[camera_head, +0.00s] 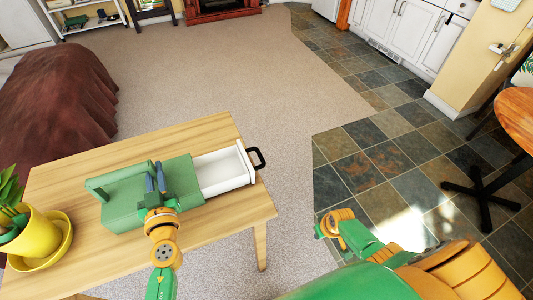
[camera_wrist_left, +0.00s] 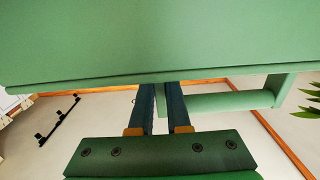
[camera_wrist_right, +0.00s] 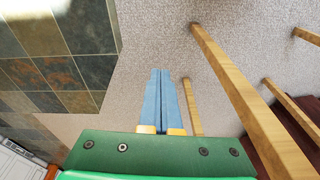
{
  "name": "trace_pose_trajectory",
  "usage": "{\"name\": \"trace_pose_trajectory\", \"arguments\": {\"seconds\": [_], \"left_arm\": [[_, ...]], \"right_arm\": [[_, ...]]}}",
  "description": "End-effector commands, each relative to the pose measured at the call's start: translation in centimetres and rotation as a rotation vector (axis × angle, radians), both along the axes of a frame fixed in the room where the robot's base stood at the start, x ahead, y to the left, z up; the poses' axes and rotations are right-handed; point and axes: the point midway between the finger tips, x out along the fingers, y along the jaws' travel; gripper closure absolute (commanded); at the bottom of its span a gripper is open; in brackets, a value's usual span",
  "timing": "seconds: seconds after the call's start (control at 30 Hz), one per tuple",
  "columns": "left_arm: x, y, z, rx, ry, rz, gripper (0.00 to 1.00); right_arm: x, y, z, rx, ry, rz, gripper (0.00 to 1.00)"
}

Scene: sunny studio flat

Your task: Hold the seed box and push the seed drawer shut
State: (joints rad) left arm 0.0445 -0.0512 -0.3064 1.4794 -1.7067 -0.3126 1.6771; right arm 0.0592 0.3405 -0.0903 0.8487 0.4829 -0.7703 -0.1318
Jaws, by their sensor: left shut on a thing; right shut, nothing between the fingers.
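The green seed box (camera_head: 126,208) lies on the wooden table, with a green bar handle (camera_head: 110,178) at its left end. Its white seed drawer (camera_head: 222,172) sticks out of the right side, open, with a black handle (camera_head: 257,158) at its outer end. My left gripper (camera_head: 156,178) is shut on the seed box. The left wrist view shows its fingers (camera_wrist_left: 159,92) at the box's lower edge; the tips are hidden there. My right gripper (camera_wrist_right: 160,74) is shut and empty, apart from the box and drawer. Its fingers cannot be made out in the head view.
The wooden table (camera_head: 215,130) has bare room behind the box. A yellow plant pot (camera_head: 42,236) stands at its left end. A brown-covered seat (camera_head: 55,100) is behind left. Table legs (camera_wrist_right: 215,60) show beside my right fingers. Open floor lies right of the table.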

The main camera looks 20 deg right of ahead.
Motion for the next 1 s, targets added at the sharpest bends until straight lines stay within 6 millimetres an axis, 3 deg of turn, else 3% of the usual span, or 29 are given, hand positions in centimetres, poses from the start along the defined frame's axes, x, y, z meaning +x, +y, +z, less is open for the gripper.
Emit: {"name": "trace_pose_trajectory", "arguments": {"seconds": [0.03,0.1,0.2,0.3,0.4,0.5,0.57,1.0], "left_arm": [[0.0,0.0,-0.1,0.0,0.002,-0.001,1.0],[0.0,0.0,-0.1,0.001,0.002,-0.001,1.0],[0.0,0.0,-0.1,0.001,0.002,-0.001,1.0],[0.0,0.0,-0.1,0.001,0.002,-0.001,1.0],[0.0,0.0,-0.1,0.001,0.002,-0.001,1.0],[0.0,0.0,-0.1,0.001,0.003,-0.001,1.0],[0.0,0.0,-0.1,0.001,0.003,-0.001,1.0],[0.0,0.0,-0.1,0.001,0.003,-0.001,1.0]], "right_arm": [[5.0,-1.4,4.0,0.053,-0.058,-0.031,1.0],[10.2,-2.0,10.2,0.166,-0.127,-0.03,1.0],[14.8,-1.7,19.1,0.309,-0.223,0.044,1.0],[16.4,-1.2,26.0,0.399,-0.295,0.148,1.0],[16.6,-0.8,30.1,0.445,-0.336,0.226,1.0],[16.7,-0.4,31.3,0.463,-0.349,0.26,1.0],[16.9,0.0,30.9,0.468,-0.349,0.264,1.0],[20.5,4.5,24.1,0.47,-0.345,0.259,1.0]]}}
